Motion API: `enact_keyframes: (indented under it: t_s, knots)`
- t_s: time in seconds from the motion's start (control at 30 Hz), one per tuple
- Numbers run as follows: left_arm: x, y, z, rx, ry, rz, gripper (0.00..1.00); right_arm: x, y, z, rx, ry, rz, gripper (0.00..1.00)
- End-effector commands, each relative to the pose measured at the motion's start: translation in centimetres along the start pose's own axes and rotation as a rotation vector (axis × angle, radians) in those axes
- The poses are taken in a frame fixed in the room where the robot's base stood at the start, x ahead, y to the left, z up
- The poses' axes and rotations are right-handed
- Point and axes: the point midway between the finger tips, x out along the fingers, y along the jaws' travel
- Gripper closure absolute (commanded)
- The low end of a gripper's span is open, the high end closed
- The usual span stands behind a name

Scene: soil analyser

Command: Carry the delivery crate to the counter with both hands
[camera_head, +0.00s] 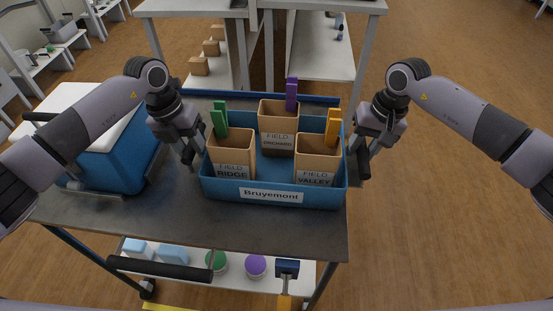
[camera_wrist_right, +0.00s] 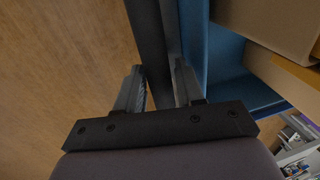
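The delivery crate is a blue open-topped box (camera_head: 270,192) labelled "Bruyemont", standing on the dark trolley top in the head view. My left gripper (camera_head: 192,147) is open beside the crate's left wall. My right gripper (camera_head: 362,160) is at the crate's right wall; in the right wrist view its fingers (camera_wrist_right: 158,88) are apart. A dark bar runs between and beyond them, and the blue crate wall (camera_wrist_right: 192,35) is close by on the right. I cannot tell whether either gripper touches the crate.
The crate holds boxes marked Field Ridge (camera_head: 231,158), Field Orchard (camera_head: 279,128) and Field Valley (camera_head: 317,160), with green, purple and orange clips. A blue cooler (camera_head: 118,155) stands left on the trolley (camera_head: 250,229). A grey-topped table (camera_head: 205,7) stands behind. Floor is clear on the right.

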Motion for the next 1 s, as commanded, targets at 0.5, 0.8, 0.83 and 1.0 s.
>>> enact_keyframes:
  t_s: [0.5, 0.8, 0.83, 1.0]
  knots:
    - [0.78, 0.03, -0.02, -0.001, 0.0, 0.0, 0.95, 0.76, 0.03, -0.01, 0.0, 0.001, 0.0, 0.95]
    - [0.75, 0.03, -0.02, -0.001, 0.0, 0.0, 1.0, 0.73, 0.02, -0.01, 0.0, 0.001, 0.0, 1.0]
    - [0.74, 0.03, -0.02, -0.001, 0.0, 0.0, 1.0, 0.73, 0.02, -0.01, 0.0, 0.001, 0.0, 1.0]
    - [0.73, 0.03, -0.01, -0.001, 0.0, 0.0, 1.0, 0.71, 0.02, -0.01, 0.0, 0.001, 0.0, 1.0]
